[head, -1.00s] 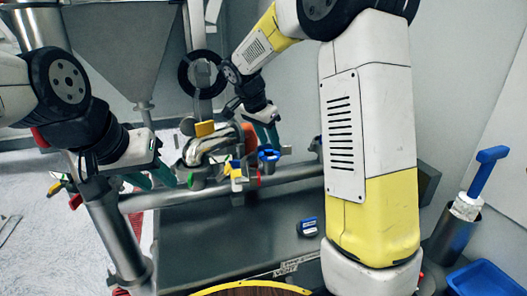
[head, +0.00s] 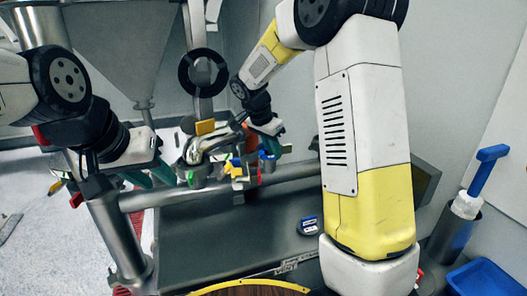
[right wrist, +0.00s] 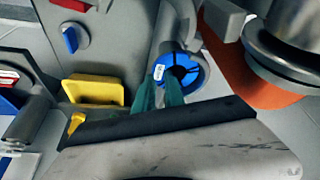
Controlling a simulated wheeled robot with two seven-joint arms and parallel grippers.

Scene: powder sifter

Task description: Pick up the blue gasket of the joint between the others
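The blue gasket (right wrist: 193,67) is a ring with a white label, around the end of a grey post or pipe in the right wrist view. In the head view, a blue part (head: 267,158) shows at the right end of the pipe joint, partly covered by my right gripper (head: 277,147). In the right wrist view the two green fingers of my right gripper (right wrist: 160,90) are apart, at the gasket's near left edge; I cannot tell whether they touch it. My left gripper (head: 150,180) is open and empty, left of the joint.
Yellow (right wrist: 95,89) and orange (right wrist: 250,85) parts lie close to the right gripper. A horizontal steel pipe (head: 215,188) runs below the joint. A blue bin (head: 485,280) stands at the right.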

